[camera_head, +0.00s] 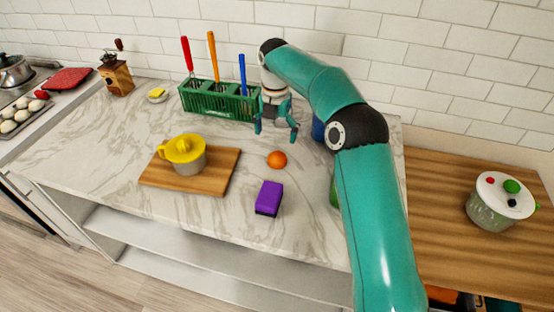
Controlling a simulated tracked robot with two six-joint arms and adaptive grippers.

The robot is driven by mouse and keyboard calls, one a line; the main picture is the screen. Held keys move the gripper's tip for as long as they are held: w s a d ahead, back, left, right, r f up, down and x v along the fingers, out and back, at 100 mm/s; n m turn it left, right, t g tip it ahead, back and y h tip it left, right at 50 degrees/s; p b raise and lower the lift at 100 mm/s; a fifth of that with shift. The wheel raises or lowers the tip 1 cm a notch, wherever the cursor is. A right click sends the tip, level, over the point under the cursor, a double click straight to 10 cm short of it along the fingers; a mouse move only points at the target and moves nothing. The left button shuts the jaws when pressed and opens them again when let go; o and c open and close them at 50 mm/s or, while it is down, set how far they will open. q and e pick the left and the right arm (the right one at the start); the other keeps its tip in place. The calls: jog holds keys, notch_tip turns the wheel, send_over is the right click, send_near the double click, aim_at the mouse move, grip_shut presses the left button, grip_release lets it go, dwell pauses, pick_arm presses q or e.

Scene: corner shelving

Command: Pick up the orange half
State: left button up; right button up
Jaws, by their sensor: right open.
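The orange half (277,159) rests on the marble counter, right of the wooden board; from here it looks like a small round orange shape. My right gripper (276,133) is open and empty, pointing down above the counter just behind the orange half. A gap shows between the fingertips and the orange half. My teal right arm comes in from the lower right and covers part of the counter. My left gripper is not in view.
A yellow-topped juicer (183,154) stands on the wooden board (222,178). A purple sponge (269,197) lies in front of the orange half. A green rack (219,101) with utensils stands behind. A blue object (318,128) and a green one (334,194) are partly hidden by my arm.

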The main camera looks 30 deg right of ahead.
aim_at(277, 152)
notch_tip(277, 152, down, 3)
jog(key=shift+r, duration=0.1)
jog(key=shift+s+d+f+p, duration=0.1)
jog(key=shift+f+p, duration=0.25)
jog(key=shift+f, duration=1.15)
jog(key=shift+s+d+f+p, duration=0.1)
jog(key=shift+f+p, duration=0.2)
jog(key=shift+f, duration=1.2)
jog(key=c, duration=1.2)
